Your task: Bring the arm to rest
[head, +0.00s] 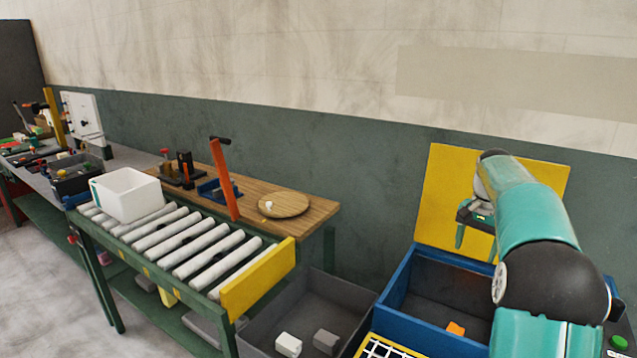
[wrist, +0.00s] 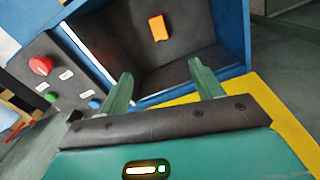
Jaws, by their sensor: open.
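My teal arm reaches up from the lower right of the head view and bends over at the top. My gripper (head: 477,243) hangs from it, fingers downward, in front of the yellow panel and above the blue box. In the wrist view my gripper (wrist: 160,76) shows two green fingers spread apart with nothing between them. An orange block (head: 456,328) lies on the dark floor of the blue box (head: 402,271). In the wrist view the orange block (wrist: 158,28) lies beyond the fingertips, apart from them.
The yellow panel (head: 440,188) stands upright behind the box. A grey bin (head: 262,331) with a white block (head: 288,344) and a grey block (head: 326,341) is to its left. Beyond are a roller conveyor (head: 190,252) with a white tub (head: 128,196), and a wooden bench (head: 318,211).

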